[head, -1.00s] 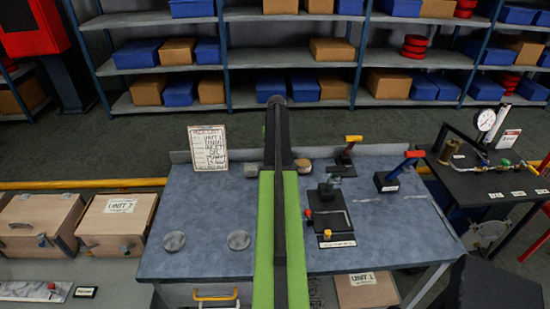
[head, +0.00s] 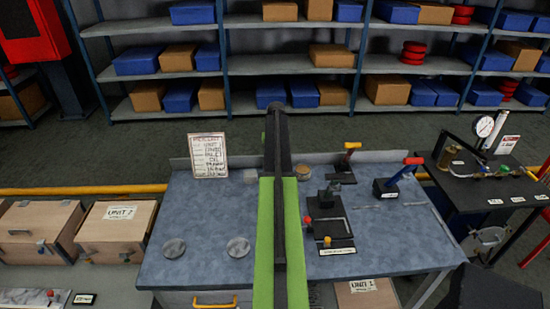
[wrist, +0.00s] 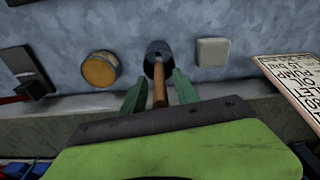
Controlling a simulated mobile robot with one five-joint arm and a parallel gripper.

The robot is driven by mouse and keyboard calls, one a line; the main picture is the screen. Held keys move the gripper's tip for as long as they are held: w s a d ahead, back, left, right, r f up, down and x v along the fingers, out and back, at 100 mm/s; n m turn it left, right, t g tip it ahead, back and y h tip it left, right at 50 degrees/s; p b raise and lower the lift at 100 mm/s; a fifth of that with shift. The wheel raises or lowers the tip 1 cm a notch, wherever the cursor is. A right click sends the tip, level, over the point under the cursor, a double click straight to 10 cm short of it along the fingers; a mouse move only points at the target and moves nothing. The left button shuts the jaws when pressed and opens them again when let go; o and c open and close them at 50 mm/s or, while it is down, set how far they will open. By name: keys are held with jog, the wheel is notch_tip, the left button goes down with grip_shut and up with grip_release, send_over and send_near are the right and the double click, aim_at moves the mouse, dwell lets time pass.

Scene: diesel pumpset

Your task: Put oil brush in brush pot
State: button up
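The oil brush shows in the wrist view as a wooden handle (wrist: 160,88), its lower end inside the mouth of a dark round brush pot (wrist: 158,53). The bristles are hidden. The pot stands on the blue-grey bench top near its back ledge. My gripper (wrist: 161,76) has two green fingers, one on each side of the handle, with a visible gap between each finger and the wood. In the head view my green and black arm covers the pot and brush, and the fingers cannot be made out.
In the wrist view a round tan-topped tin (wrist: 99,70) and a pale block (wrist: 212,52) flank the pot. A written board (head: 208,156) stands at the bench's back left. Fixtures with a red handle (head: 413,161) and a yellow handle (head: 352,145) stand right of my arm.

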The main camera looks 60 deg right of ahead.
notch_tip(320, 180, up, 12)
jog(key=p, duration=1)
jog(key=shift+s+a+f+p, duration=0.25)
jog(key=shift+s+a+p, duration=0.1)
jog(key=shift+s+a, duration=0.1)
jog(key=w+a+n, duration=0.2)
jog(key=w+a, duration=0.3)
jog(key=a, duration=0.8)
jog(key=w+a+n, duration=0.1)
jog(key=w+a, duration=0.4)
jog(key=a, duration=0.7)
jog(key=w+a+n, duration=0.2)
jog(key=w+a, duration=0.2)
jog(key=a, duration=0.9)
jog(key=s+a+n, duration=0.2)
jog(key=a, duration=1.3)
jog(key=s+a+n, duration=0.2)
jog(key=s+a, duration=0.1)
jog(key=a, duration=1.3)
jog(key=shift+s+f+g+y, duration=0.15)
jog(key=shift+s+g+y, duration=0.15)
jog(key=shift+g+y, duration=0.1)
